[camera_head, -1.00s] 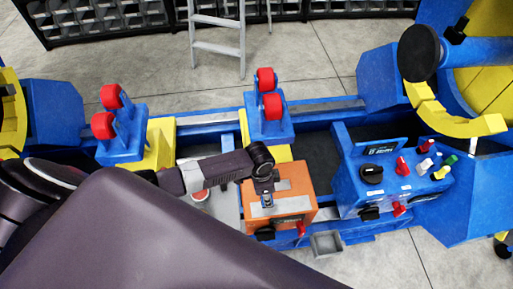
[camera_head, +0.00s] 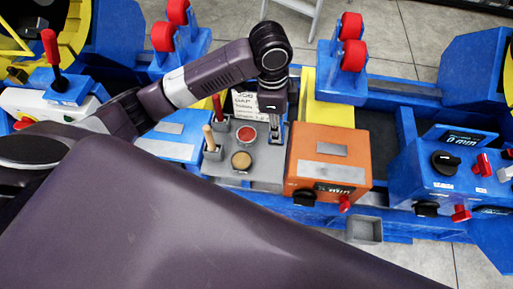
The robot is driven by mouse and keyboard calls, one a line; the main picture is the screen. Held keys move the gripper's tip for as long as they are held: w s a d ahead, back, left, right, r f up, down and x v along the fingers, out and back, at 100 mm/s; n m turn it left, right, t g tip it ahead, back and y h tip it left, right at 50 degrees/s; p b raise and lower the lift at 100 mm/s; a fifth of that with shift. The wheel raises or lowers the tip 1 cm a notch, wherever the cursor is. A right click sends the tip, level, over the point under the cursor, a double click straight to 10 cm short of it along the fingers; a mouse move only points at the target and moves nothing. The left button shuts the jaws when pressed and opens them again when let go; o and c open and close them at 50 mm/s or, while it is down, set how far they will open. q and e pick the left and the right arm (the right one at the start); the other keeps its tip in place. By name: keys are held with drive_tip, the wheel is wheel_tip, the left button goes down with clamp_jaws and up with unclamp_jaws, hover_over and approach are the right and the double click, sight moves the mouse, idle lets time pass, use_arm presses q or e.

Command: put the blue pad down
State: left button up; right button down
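My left gripper (camera_head: 276,130) points down over the right part of a grey tray (camera_head: 262,178), just left of the orange box (camera_head: 330,152). Its fingertips are small and dark here, and I cannot tell whether they are open or shut. I cannot make out a blue pad; if one is at the fingertips, it is hidden or too small to tell. On the tray are a round red pad (camera_head: 246,134) and a round tan pad (camera_head: 241,160). My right gripper is not in view.
A white card (camera_head: 245,104) with print stands behind the tray, and upright handles stand at its left side. A blue control box (camera_head: 445,170) with knobs is at the right. Red rollers (camera_head: 351,40) stand on blue mounts behind. A small grey open bin (camera_head: 364,230) is in front.

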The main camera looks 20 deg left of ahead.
use_arm(q)
drive_tip(key=shift+s+a+f, duration=0.1)
drive_tip(key=shift+s+a, duration=0.05)
drive_tip(key=shift+a, duration=0.05)
wheel_tip(320, 180, down, 20)
drive_tip(key=shift+r, duration=0.25)
drive_tip(key=shift+f, duration=0.2)
drive_tip(key=o, duration=1.1)
drive_tip(key=shift+r, duration=0.1)
drive_tip(key=r, duration=0.4)
drive_tip(key=a+r, duration=0.1)
drive_tip(key=r, duration=0.7)
drive_tip(key=shift+s+a+r, duration=0.1)
drive_tip(key=shift+s+a, duration=0.1)
